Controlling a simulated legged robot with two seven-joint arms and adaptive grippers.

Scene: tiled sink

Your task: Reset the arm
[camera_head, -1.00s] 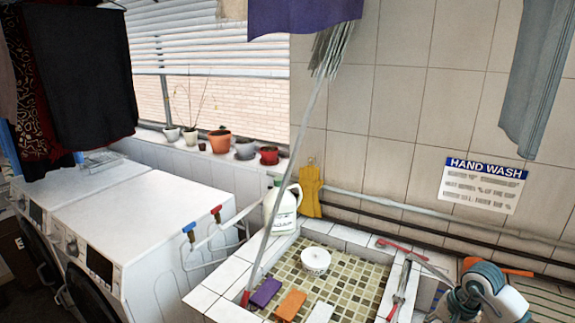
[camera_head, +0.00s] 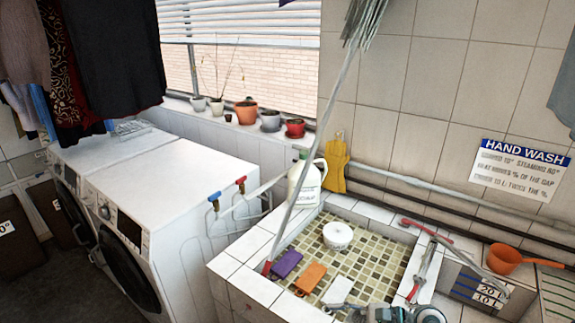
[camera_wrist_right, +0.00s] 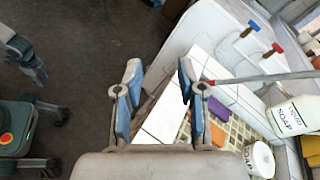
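In the right wrist view, my right gripper (camera_wrist_right: 158,95) is open, its two blue-padded fingers wide apart with nothing between them. It is over the near tiled rim of the sink and the dark floor. The left arm is not in the head view.
The tiled sink (camera_head: 250,247) holds a purple block (camera_head: 287,264), an orange block (camera_head: 310,278), a white block (camera_head: 338,290) and a white tub (camera_head: 338,235). A soap jug (camera_head: 305,180) stands on the rim. Washing machines (camera_head: 170,190) stand left; an orange scoop (camera_head: 504,259) lies right.

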